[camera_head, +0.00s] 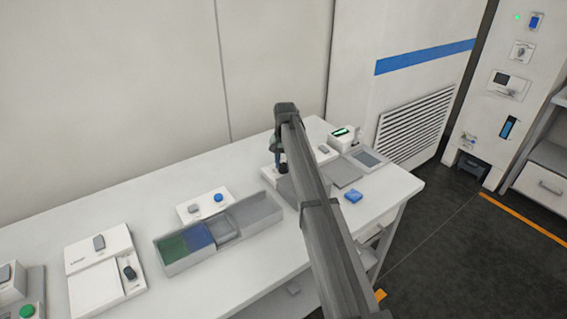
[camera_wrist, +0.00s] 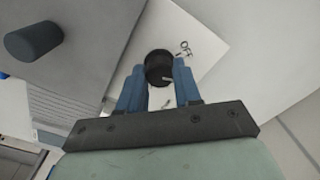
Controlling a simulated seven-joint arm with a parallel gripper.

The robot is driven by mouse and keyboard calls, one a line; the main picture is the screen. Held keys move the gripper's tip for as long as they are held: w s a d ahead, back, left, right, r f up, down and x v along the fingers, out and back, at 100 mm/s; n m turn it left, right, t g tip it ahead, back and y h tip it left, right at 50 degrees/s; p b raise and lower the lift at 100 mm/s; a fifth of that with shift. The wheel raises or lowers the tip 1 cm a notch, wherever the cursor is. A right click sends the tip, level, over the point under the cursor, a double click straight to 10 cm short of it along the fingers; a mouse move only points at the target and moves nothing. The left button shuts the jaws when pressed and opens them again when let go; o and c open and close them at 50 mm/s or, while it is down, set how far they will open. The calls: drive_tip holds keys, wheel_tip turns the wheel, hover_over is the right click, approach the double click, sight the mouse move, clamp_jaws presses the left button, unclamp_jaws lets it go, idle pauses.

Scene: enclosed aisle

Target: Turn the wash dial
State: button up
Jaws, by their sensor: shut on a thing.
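A black round dial (camera_wrist: 158,66) with a pale pointer mark stands on a white panel (camera_wrist: 205,45) in the wrist view. Small printed symbols sit beside it. My gripper (camera_wrist: 159,72) has its two blue fingers on either side of the dial, shut on it. In the head view my gripper (camera_head: 281,163) reaches down at the back of the white bench, and my arm hides much of the device there. The dial cannot be made out in that view.
A dark cylindrical knob (camera_wrist: 34,40) stands on a grey surface in the wrist view.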

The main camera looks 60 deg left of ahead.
sight(285, 164)
drive_tip(key=n, duration=0.4)
drive_tip(key=shift+n, duration=0.3)
drive_tip(key=n, duration=0.4)
drive_tip(key=shift+n, duration=0.3)
drive_tip(key=o, duration=1)
drive_tip(key=shift+o, duration=0.2)
wheel_tip(285, 164, up, 14)
drive_tip(key=shift+w, duration=0.25)
drive_tip(key=shift+f, duration=0.15)
